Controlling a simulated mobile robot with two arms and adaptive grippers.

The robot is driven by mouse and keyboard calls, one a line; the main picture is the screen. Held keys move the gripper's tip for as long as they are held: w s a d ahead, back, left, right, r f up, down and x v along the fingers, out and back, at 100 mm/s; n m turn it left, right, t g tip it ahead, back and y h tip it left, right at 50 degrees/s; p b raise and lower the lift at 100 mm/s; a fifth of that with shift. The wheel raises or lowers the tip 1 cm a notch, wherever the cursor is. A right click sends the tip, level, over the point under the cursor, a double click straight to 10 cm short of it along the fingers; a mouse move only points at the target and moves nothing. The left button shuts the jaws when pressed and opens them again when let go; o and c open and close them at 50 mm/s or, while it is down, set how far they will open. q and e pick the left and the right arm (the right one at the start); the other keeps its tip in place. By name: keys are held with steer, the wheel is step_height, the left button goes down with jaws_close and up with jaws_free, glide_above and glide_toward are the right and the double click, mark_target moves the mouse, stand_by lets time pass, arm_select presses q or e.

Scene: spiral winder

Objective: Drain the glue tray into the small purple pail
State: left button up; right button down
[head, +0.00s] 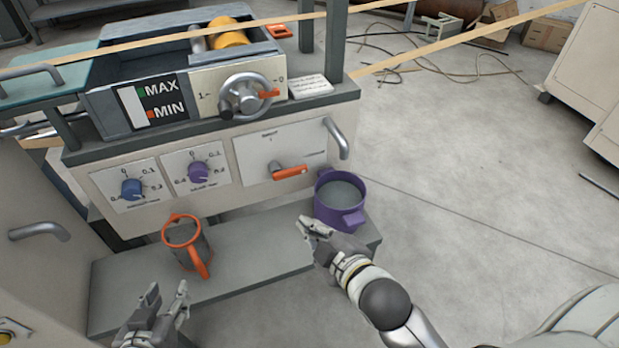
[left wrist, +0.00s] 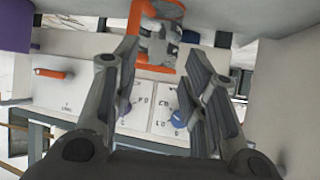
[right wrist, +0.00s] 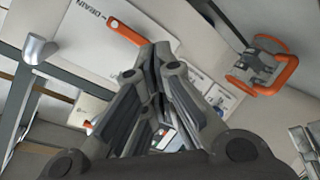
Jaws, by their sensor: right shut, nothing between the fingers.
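The small purple pail (head: 326,212) stands upright on the grey shelf below the metal spout (head: 338,138); its inside looks grey, and I cannot tell glue from bare bottom. It also shows in the left wrist view (left wrist: 15,26). The glue tray (head: 100,108) is at the top of the machine, with a MAX/MIN gauge on its front. The orange drain lever (head: 290,172) lies roughly level, its grip to the right. My right gripper (head: 313,230) is shut and empty, just left of the pail. My left gripper (head: 155,308) is open and empty in front of the shelf.
An orange-rimmed jug (head: 184,232) stands on the shelf (head: 240,268) left of the pail. Blue (head: 131,189) and purple (head: 198,172) knobs and a handwheel (head: 245,96) are on the machine. Open floor lies to the right.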

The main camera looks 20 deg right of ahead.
mark_target(290, 173)
arm_select(q)
steer(key=s+a+f+g+y+p, duration=0.2)
steer(key=s+a+f+g+p, duration=0.2)
steer(key=s+f+g+p, duration=0.55)
steer(key=s+r+t+b, duration=0.1)
steer(key=s+r+b, duration=0.3)
steer(key=r+b, duration=0.2)
steer(key=shift+r+t, duration=0.2)
steer(key=shift+t, duration=0.15)
arm_select(e)
steer(key=w+d+f+n+h, duration=0.1)
steer(key=w+f+n, duration=0.1)
steer(key=w+n, duration=0.5)
steer(key=w+d+f+n+h, duration=0.1)
steer(key=w+n, duration=0.7)
steer(key=n, duration=0.9)
step_height(290, 173, down, 2)
steer(key=shift+d+f+n, duration=0.1)
steer(key=shift+d+n, duration=0.3)
steer(key=shift+d, duration=0.35)
steer(key=shift+w, duration=0.1)
arm_select(q)
step_height(290, 173, down, 16)
steer(key=g+p, duration=0.1)
steer(key=p, duration=0.3)
steer(key=shift+w, duration=0.25)
arm_select(e)
steer(key=shift+d+r+n+h, duration=0.35)
steer(key=shift+r+n+h, duration=0.25)
steer(key=shift+r+n, duration=0.35)
